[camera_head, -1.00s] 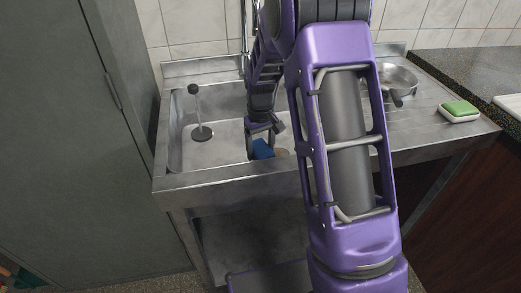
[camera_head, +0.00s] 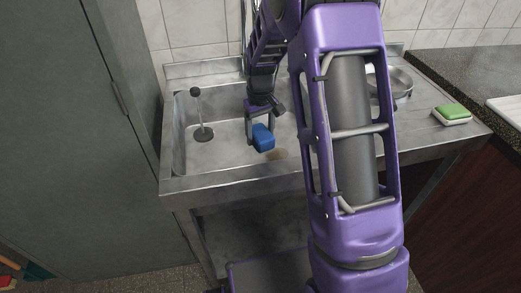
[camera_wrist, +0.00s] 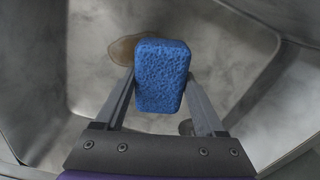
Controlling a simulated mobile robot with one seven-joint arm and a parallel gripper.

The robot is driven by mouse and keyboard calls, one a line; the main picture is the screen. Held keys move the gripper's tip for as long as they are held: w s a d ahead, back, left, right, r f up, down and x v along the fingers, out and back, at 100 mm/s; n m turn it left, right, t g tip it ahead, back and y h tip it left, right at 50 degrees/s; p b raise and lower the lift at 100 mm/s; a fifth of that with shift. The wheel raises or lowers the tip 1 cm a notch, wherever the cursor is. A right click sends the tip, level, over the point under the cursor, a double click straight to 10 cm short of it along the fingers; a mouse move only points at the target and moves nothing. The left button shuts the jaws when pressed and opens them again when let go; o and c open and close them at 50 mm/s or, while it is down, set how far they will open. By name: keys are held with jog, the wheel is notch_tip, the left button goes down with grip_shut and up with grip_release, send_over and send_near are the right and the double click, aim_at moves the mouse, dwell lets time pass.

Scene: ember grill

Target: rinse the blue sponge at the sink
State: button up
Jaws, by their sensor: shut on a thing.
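The blue sponge (camera_head: 263,138) is held between the fingers of my gripper (camera_head: 260,128), over the basin of the metal sink (camera_head: 225,187). The wrist view shows the sponge (camera_wrist: 161,76) upright between the two fingertips of my gripper (camera_wrist: 160,82), which is shut on it. Below it is the basin's metal surface, with a brown stain (camera_wrist: 125,49) on it. I cannot tell how far the sponge is above the basin floor. The tap is largely hidden behind my arm in the head view.
A drain plug with an upright rod (camera_head: 203,133) stands at the basin's left. A metal pan (camera_head: 399,82) is on the drainboard, partly behind my arm. A green and white sponge (camera_head: 452,114) lies at the right. A tall grey cabinet (camera_head: 75,120) borders the sink's left side.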

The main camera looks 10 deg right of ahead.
aim_at(260, 132)
jog(key=shift+r+p, duration=3)
jog(key=shift+r, duration=1.9)
notch_tip(260, 132, up, 4)
jog(key=shift+s, duration=0.15)
